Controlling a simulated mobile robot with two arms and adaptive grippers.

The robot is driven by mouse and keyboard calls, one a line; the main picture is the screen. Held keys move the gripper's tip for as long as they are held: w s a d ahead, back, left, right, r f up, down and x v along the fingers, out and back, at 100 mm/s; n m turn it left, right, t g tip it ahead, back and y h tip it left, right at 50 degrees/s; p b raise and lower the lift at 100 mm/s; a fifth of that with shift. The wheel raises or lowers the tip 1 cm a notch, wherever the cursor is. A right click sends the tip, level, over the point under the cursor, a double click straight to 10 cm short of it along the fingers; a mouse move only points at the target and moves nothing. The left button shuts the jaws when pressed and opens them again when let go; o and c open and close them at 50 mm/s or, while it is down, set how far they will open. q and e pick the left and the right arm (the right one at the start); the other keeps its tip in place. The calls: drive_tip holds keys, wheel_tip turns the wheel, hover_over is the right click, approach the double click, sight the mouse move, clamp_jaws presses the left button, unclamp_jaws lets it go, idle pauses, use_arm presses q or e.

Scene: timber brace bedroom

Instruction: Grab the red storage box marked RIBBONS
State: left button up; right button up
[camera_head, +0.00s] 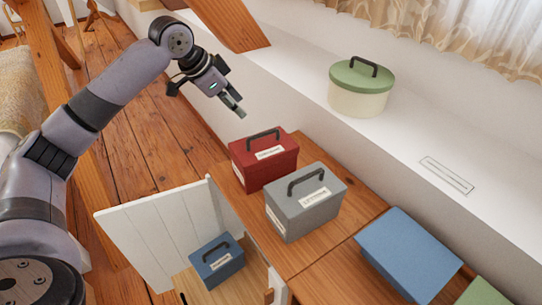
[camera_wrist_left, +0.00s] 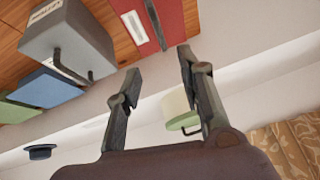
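A red storage box (camera_head: 250,172) with a dark handle and a white label stands on the wooden cabinet top, against the white ledge wall. Its label print is too small to read. My left gripper (camera_head: 236,107) is in the air beyond and above the red box, to its upper left in the head view, and apart from it. In the left wrist view, the two fingers (camera_wrist_left: 157,65) are spread with nothing between them. The red box (camera_wrist_left: 174,18) shows at the top edge there, partly cut off. My right gripper is not in view.
A grey handled box (camera_head: 300,217) stands close in front of the red one. A round green-lidded tin (camera_head: 358,100) is on the ledge. A slanted timber brace (camera_head: 228,22) rises near my left gripper.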

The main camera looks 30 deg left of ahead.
use_arm(q)
approach(263, 134)
drive_tip(key=p+x, duration=0.1)
drive_tip(key=x, duration=0.3)
drive_tip(key=shift+w+f, duration=0.1)
drive_tip(key=shift+w, duration=0.05)
drive_tip(key=shift+w+f, duration=0.25)
drive_tip(key=shift+f, duration=0.25)
drive_tip(key=shift+w+d+f, duration=0.1)
drive_tip(key=shift+w+f, duration=0.05)
drive_tip(key=shift+f, duration=0.1)
drive_tip(key=p+x, duration=0.1)
drive_tip(key=x, duration=0.3)
drive_tip(key=shift+w+f, duration=0.25)
drive_tip(key=shift+f, duration=0.05)
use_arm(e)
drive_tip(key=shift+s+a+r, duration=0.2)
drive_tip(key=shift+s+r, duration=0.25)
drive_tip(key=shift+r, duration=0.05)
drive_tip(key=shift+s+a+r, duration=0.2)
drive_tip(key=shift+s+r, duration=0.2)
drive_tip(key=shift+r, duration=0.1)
use_arm(q)
drive_tip(key=shift+c, duration=0.5)
